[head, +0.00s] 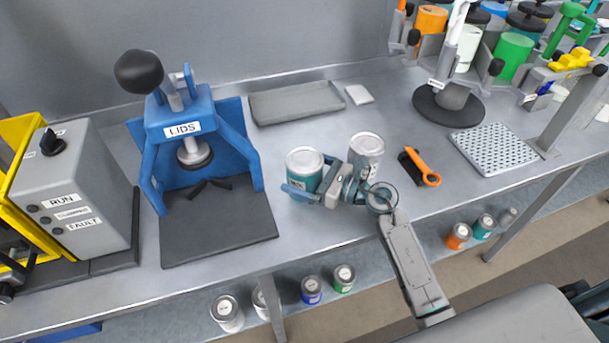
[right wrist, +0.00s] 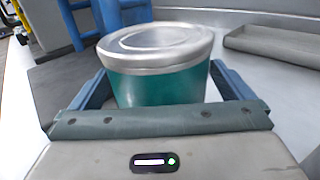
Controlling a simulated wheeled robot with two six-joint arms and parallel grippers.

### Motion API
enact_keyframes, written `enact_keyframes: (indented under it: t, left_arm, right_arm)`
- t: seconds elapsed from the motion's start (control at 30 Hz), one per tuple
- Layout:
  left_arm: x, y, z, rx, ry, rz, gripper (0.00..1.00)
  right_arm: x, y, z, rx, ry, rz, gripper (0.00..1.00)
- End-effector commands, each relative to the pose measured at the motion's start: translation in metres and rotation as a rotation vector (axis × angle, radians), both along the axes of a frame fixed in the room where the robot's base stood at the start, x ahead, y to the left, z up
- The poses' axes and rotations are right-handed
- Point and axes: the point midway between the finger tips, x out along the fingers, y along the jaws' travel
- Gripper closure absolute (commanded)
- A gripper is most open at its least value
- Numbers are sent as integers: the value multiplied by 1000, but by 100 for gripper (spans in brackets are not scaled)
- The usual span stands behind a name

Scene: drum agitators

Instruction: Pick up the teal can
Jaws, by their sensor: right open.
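The teal can (head: 304,172) stands upright on the steel bench, with a silver lid and a pale label. My right gripper (head: 302,188) is open around it at bench level, coming from the right. In the right wrist view the teal can (right wrist: 160,82) sits between the two blue fingers, one on each side. The near lower part of the can is hidden by the gripper body in that view. I cannot tell whether the fingers touch it. My left gripper is not in view.
A pale grey can (head: 366,148) stands close behind my right wrist. The blue lid press (head: 178,125) is to the left, and a grey tray (head: 295,103) lies behind. An orange-handled tool (head: 424,168) and a perforated plate (head: 493,149) lie to the right.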

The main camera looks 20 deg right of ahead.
Motion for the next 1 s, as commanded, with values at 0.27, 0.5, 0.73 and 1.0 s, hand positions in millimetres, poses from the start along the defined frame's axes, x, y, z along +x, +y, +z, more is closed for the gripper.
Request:
enact_keyframes:
  t: [0.27, 0.5, 0.73, 1.0]
  left_arm:
    - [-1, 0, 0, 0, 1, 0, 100]
    - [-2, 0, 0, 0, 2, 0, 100]
    - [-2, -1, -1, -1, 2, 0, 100]
    - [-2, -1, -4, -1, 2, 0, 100]
  right_arm:
    - [0, 0, 0, 0, 0, 0, 35]
    - [0, 0, 1, 1, -2, 0, 60]
    - [0, 0, 2, 1, -2, 0, 60]
    - [0, 0, 12, -1, -5, 1, 60]
